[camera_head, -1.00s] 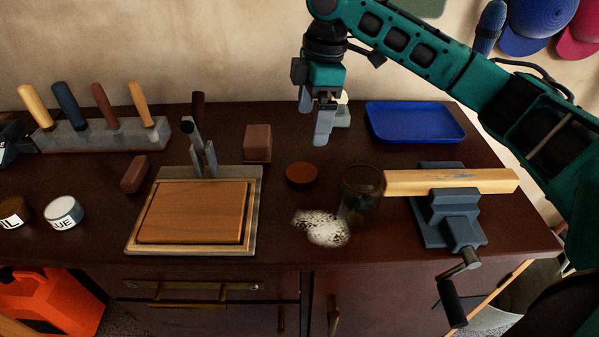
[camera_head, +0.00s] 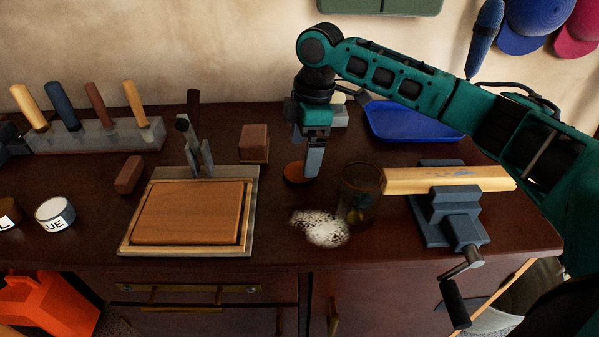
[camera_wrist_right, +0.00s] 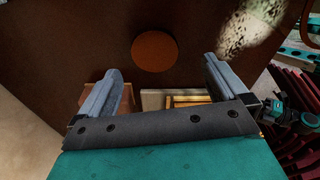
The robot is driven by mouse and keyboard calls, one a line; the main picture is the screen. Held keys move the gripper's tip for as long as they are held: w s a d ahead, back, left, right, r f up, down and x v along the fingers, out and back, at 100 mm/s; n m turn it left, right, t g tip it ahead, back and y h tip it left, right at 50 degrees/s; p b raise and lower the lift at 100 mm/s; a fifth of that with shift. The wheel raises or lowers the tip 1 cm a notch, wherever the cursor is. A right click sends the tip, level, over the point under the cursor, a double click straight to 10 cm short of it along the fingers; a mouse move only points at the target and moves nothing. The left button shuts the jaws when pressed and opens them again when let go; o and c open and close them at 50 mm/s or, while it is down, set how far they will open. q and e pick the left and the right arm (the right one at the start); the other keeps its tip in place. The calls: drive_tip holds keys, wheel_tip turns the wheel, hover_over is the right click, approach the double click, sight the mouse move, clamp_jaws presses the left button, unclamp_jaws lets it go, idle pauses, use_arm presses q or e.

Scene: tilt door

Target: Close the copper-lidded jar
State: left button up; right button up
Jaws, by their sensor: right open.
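The copper lid (camera_head: 296,173) is a flat brown disc lying on the bench, left of the jar. The jar (camera_head: 360,190) is dark glass and stands upright with its top open; something yellowish shows inside. My right gripper (camera_head: 312,165) points down just above and at the lid, overlapping it in the head view. In the right wrist view my right gripper (camera_wrist_right: 163,80) has its fingers wide apart and empty, with the lid (camera_wrist_right: 154,51) seen beyond the gap between them. My left gripper is not in view.
A white speckled patch (camera_head: 320,228) lies in front of the jar. A vise (camera_head: 450,215) holding a wooden bar (camera_head: 440,179) stands right of it. A blue tray (camera_head: 415,122) is behind, a wooden board (camera_head: 190,212) to the left, and a brown block (camera_head: 254,143) behind the lid.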

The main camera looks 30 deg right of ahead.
sight(300, 171)
drive_tip(key=shift+f, duration=0.1)
drive_tip(key=f, duration=0.1)
drive_tip(key=f+b, duration=0.1)
drive_tip(key=f, duration=0.1)
drive_tip(key=w+f, duration=0.1)
drive_tip(key=f, duration=0.1)
drive_tip(key=shift+a+b, duration=0.15)
drive_tip(key=shift+b, duration=0.25)
drive_tip(key=c, duration=1.1)
